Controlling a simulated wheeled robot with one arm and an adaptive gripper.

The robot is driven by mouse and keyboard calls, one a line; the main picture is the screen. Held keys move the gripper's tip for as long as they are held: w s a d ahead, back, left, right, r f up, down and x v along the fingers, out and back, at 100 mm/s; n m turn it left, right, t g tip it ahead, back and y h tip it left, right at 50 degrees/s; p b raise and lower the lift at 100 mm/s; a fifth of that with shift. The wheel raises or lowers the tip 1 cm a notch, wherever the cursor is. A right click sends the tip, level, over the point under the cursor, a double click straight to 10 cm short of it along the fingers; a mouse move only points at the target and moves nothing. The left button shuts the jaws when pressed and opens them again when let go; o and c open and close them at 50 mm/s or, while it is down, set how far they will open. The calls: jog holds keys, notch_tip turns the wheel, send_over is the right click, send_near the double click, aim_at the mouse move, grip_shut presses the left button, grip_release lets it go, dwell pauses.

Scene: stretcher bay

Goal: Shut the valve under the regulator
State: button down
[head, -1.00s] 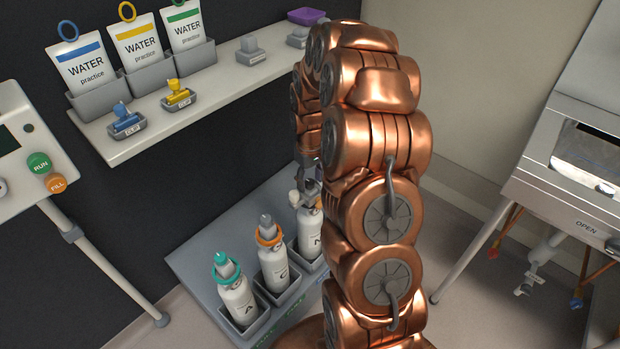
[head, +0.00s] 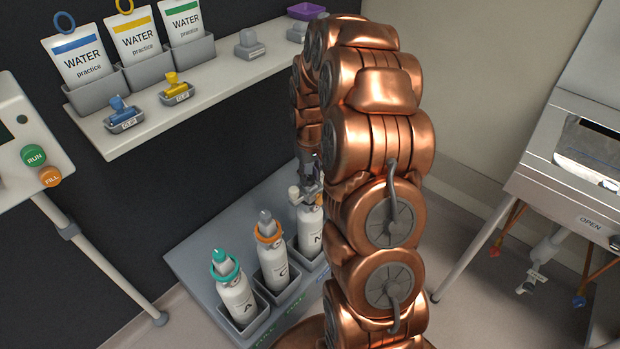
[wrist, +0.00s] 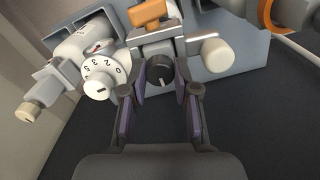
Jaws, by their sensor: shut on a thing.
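A dark round knob (wrist: 160,70) with a pale pointer line sits between my fingertips in the wrist view. My gripper (wrist: 161,88) is shut on this knob, one purple-padded finger on each side. A white dial with numbers (wrist: 101,76), part of the regulator fitting, is just left of it. In the head view my gripper (head: 309,180) is at the top of the bottle marked N (head: 310,226), the rightmost visible in the rack. The knob itself cannot be made out there, and my arm covers part of that area.
Bottles with teal (head: 234,290) and orange (head: 271,255) collars stand left of the N bottle in the grey rack (head: 205,240). A white knob (wrist: 217,54) is close right of my fingers. A wall shelf (head: 190,95) holds water pouches and clips.

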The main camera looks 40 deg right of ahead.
aim_at(310, 177)
jog(key=shift+m, duration=0.3)
jog(key=c, duration=0.9)
grip_release()
jog(key=shift+o, duration=0.2)
jog(key=shift+r, duration=0.1)
notch_tip(310, 177, up, 12)
